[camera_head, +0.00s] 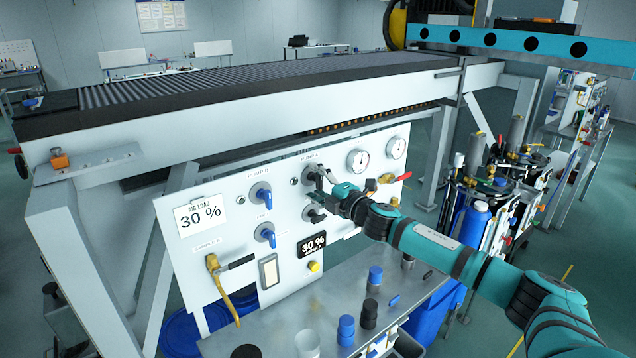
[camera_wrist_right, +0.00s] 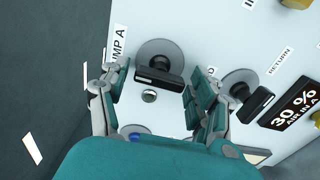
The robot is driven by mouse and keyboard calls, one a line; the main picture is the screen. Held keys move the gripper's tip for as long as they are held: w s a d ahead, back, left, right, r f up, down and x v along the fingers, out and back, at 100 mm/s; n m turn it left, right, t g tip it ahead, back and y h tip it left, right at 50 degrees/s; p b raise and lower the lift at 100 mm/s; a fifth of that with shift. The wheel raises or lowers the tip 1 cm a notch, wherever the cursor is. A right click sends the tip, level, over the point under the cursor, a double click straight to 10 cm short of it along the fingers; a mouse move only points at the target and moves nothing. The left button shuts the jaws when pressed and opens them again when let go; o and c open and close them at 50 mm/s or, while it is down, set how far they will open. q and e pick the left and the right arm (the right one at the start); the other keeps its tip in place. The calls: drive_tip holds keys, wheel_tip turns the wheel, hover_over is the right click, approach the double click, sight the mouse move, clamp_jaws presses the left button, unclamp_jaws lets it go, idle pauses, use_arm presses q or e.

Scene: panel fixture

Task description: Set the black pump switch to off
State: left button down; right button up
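The black pump switch (camera_wrist_right: 155,75), labelled PUMP A, sits on a round grey plate on the white panel (camera_head: 343,218). In the wrist view its bar handle lies crosswise between the spread fingertips of my right gripper (camera_wrist_right: 158,85). The gripper is open, with a gap on each side of the handle; I cannot tell how far off it is in depth. In the head view the right gripper (camera_head: 326,186) is in front of the switch (camera_head: 311,173) and partly hides it. My left gripper is not in view.
A second black switch (camera_head: 316,214) is just below; it also shows in the wrist view (camera_wrist_right: 252,101), close to the right-hand finger. A bench (camera_head: 270,333) with several capped containers stands below.

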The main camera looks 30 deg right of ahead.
idle(0.3)
drive_tip(key=s+d, duration=0.1)
drive_tip(key=s, duration=1.1)
idle(0.5)
